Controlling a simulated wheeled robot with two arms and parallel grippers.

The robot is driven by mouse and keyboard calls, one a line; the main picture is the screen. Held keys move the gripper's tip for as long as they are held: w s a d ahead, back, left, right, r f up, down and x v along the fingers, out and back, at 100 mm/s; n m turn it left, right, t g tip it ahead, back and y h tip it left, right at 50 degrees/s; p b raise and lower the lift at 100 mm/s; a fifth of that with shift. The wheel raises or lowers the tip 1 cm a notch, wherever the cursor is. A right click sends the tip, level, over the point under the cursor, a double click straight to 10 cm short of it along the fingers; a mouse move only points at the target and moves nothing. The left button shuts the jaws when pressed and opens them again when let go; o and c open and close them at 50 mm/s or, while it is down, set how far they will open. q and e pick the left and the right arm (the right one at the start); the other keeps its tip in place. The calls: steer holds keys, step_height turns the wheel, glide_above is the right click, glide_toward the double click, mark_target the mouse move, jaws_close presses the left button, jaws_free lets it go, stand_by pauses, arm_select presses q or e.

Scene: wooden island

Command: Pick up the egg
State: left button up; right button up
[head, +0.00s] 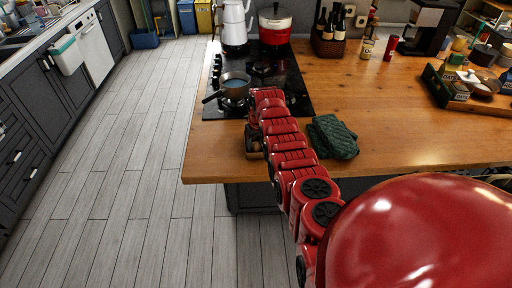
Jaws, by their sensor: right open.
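My right arm, red with black joints, reaches over the near left corner of the wooden island (420,130). My right gripper (254,133) points down at its end, open, partly hidden by its own arm. A small brown container or box (255,155) sits directly below it near the island's front edge; I cannot tell whether the two touch. I cannot make out an egg; it may be hidden by the arm or inside this brown thing. My left gripper is not in view.
A saucepan (234,87) stands on the black cooktop (292,85) just beyond the gripper. A green quilted mitt (333,137) lies right of my arm. A white kettle (235,25) and red pot (275,28) stand farther back. The island's middle is clear.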

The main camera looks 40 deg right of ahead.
jaws_close()
steer(key=shift+r, duration=0.15)
stand_by(0.4)
